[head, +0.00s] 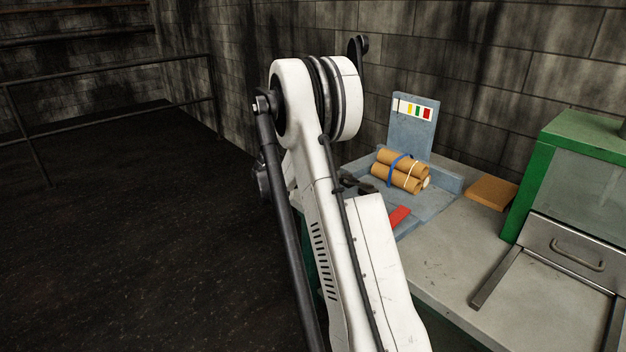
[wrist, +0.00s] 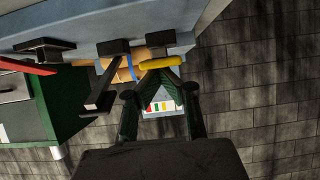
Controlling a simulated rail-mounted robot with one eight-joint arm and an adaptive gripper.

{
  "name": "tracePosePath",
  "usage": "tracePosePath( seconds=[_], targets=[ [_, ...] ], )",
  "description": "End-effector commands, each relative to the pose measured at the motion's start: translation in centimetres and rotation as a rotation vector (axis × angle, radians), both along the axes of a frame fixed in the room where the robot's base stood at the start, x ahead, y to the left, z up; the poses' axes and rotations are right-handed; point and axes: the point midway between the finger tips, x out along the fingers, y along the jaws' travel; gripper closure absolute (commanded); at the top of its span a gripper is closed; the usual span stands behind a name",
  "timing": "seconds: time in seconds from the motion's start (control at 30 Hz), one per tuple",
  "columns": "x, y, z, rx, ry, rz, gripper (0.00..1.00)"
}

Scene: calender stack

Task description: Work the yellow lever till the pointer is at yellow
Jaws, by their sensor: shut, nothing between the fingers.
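The yellow lever handle (wrist: 153,65) shows in the wrist view, beside a dark bracket. My gripper (wrist: 160,71) is shut and empty, its fingertips close together at the yellow handle; whether they touch it I cannot tell. The upright grey indicator plate (head: 413,130) bears a white scale (head: 404,105) with yellow, green and red marks. The scale also shows small in the wrist view (wrist: 164,106). The pointer is too small to make out for certain.
A bundle of brown rolls (head: 398,178) with blue and white bands lies before the plate. A red handle (head: 399,217) sits nearer; it also shows in the wrist view (wrist: 22,66). A brown block (head: 492,192) and a green cabinet (head: 570,150) stand at right.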

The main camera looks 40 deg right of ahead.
Motion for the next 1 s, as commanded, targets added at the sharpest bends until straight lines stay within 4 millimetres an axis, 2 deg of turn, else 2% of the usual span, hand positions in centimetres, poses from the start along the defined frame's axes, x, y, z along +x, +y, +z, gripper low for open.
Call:
tracePosePath(
  seconds=[0.1, 0.4, 1.0],
  targets=[
    [-0.1, 0.2, -1.1, 0.001, 0.000, -0.002, 1.00],
    [0.0, 0.6, -2.3, 0.003, 0.000, -0.002, 1.00],
    [-0.1, 0.8, -2.6, 0.008, 0.000, -0.004, 1.00]
  ],
)
